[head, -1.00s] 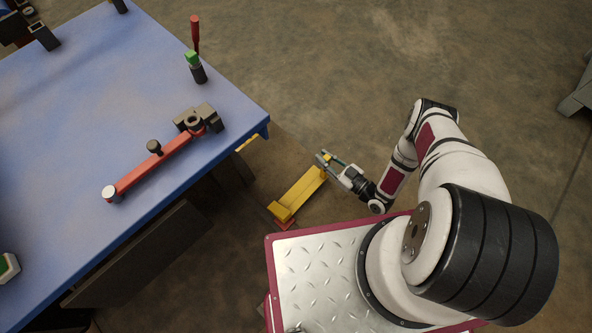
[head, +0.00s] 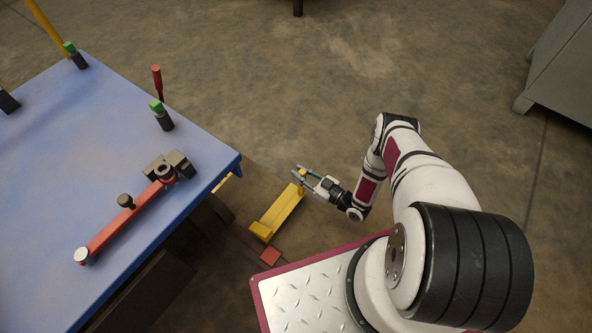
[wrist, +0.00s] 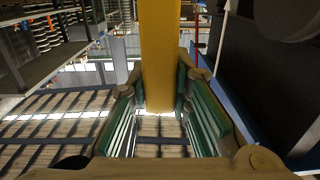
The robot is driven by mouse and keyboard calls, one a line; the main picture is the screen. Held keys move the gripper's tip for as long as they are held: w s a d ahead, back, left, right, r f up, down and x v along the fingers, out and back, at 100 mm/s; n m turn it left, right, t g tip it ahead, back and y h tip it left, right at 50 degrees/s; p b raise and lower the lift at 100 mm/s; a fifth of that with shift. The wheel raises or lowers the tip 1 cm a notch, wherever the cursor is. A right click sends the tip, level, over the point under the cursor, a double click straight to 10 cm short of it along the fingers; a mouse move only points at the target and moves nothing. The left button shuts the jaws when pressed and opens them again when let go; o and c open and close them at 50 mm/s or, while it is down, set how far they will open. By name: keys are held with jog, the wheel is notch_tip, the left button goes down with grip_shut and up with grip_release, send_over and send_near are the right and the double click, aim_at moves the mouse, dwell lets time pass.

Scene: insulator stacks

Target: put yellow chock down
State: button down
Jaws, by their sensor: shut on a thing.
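The yellow chock (head: 280,213) is a long yellow bar with a raised block at its near end. In the head view it is beside the blue table's right corner, over the floor. My gripper (head: 305,174) is shut on its far end. In the wrist view the chock (wrist: 161,55) runs up the middle between the green finger pads of my gripper (wrist: 160,108). I cannot tell how high it is above the floor.
A grey cabinet (head: 565,70) stands at upper right. Floor beyond my arm is clear.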

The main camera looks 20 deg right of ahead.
jog(key=w+f+b, duration=0.4)
jog(key=w, duration=0.1)
dwell(0.7)
jog(key=c, duration=1.5)
grip_release()
jog(key=shift+o, duration=0.2)
